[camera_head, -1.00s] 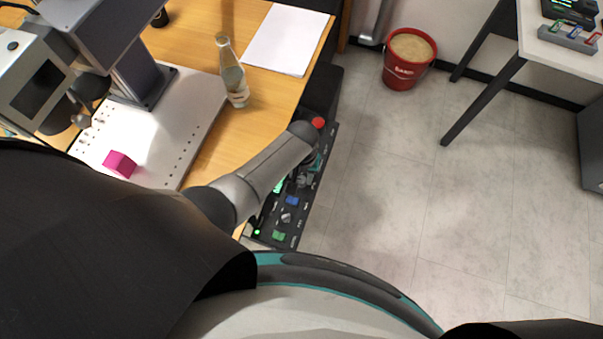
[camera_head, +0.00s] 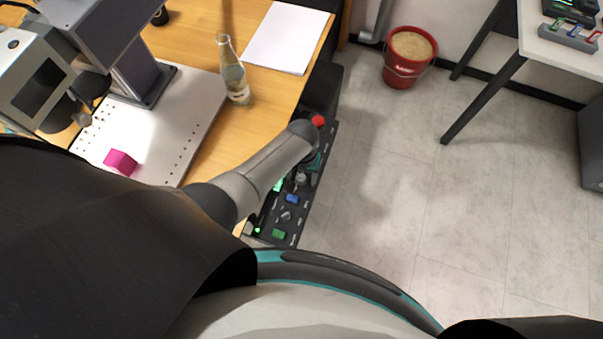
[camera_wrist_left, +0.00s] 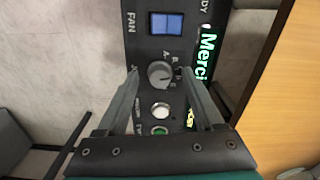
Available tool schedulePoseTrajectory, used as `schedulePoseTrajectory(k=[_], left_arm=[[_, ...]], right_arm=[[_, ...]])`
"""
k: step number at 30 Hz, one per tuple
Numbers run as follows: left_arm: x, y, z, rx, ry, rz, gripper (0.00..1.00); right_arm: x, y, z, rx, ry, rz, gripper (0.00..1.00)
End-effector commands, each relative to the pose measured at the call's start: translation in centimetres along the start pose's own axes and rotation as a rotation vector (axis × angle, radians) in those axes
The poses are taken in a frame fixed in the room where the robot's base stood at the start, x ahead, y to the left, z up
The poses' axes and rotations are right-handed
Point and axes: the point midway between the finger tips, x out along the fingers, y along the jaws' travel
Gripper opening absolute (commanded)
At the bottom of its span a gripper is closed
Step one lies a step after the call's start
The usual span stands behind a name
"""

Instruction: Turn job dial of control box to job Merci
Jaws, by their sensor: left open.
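The control box (camera_head: 262,238) is a dark panel along the desk's right edge. In the left wrist view, its grey round job dial (camera_wrist_left: 160,74) has small letters around it. The lit green display (camera_wrist_left: 207,57) beside it reads "Merci". My left gripper (camera_wrist_left: 159,73) is open, with one fingertip on each side of the dial; I cannot tell whether they touch it. In the head view, my forearm reaches over the box, and the gripper is mostly hidden behind the wrist. My right gripper is not in view.
The blue FAN switch (camera_wrist_left: 166,23), a white button (camera_wrist_left: 160,110) and a green button (camera_wrist_left: 159,130) are close to the dial. A red button (camera_head: 318,121) is beside my wrist. A bottle (camera_head: 234,72) and magenta cube (camera_head: 121,161) stand left.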

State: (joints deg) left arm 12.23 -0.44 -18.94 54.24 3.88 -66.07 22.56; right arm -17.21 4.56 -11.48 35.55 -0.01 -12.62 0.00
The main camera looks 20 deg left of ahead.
Motion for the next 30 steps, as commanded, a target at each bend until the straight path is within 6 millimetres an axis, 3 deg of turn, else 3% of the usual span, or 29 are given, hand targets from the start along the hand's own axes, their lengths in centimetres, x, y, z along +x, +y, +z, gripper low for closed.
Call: schedulePoseTrajectory(k=[8,21,30], left_arm=[[-1.6,0.0,-0.1,0.0,0.002,0.001,0.69],[-10.5,0.0,-0.1,0.0,0.004,0.002,0.69],[-14.6,0.0,0.0,0.0,0.001,0.0,0.69]], right_arm=[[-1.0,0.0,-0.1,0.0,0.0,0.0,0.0],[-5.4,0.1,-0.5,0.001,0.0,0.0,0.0],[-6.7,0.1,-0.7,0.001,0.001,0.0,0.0]])
